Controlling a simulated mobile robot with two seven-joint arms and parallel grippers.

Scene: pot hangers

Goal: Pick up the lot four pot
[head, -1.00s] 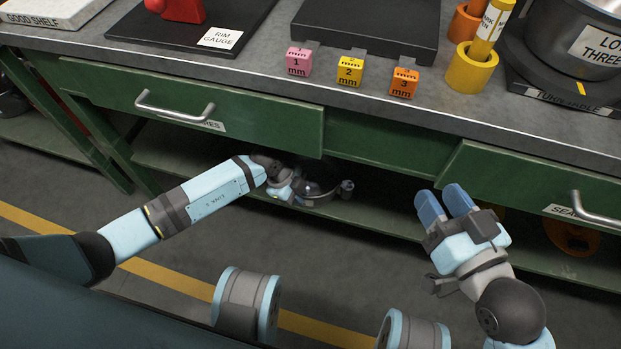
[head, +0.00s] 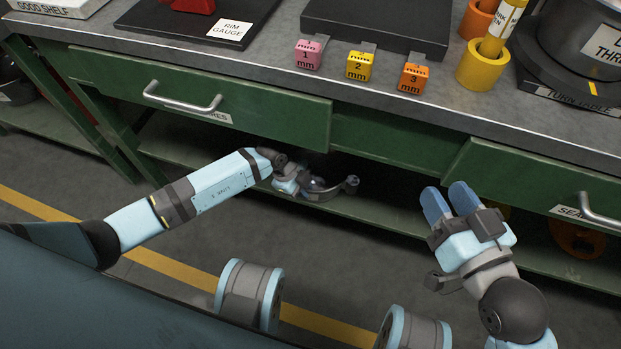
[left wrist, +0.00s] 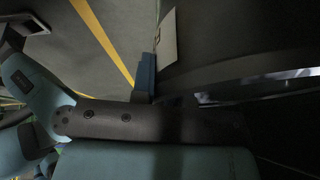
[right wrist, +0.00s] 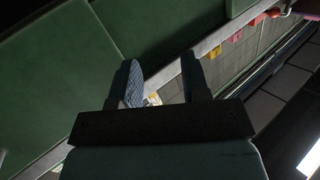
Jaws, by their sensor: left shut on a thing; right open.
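A dark metal pot (head: 336,190) with a lug at its right end shows in the shadow under the bench, at the front of the lower shelf. My left gripper (head: 312,187) reaches in under the drawer and is shut on this pot; the exact grip is hard to see. In the left wrist view a blue fingertip (left wrist: 146,76) lies beside a pale label (left wrist: 168,38) and a dark, shiny-edged surface (left wrist: 270,84). Lot four is not readable. My right gripper (head: 450,202) is open and empty before the bench; its fingers (right wrist: 162,80) stand apart.
The green drawers (head: 200,97) overhang the lower shelf (head: 400,222), leaving a dark gap. The bench top holds pink, yellow and orange gauge blocks (head: 359,67), a yellow cup (head: 478,68) and a pot labelled three (head: 590,40) on a turntable. Floor in front is open.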

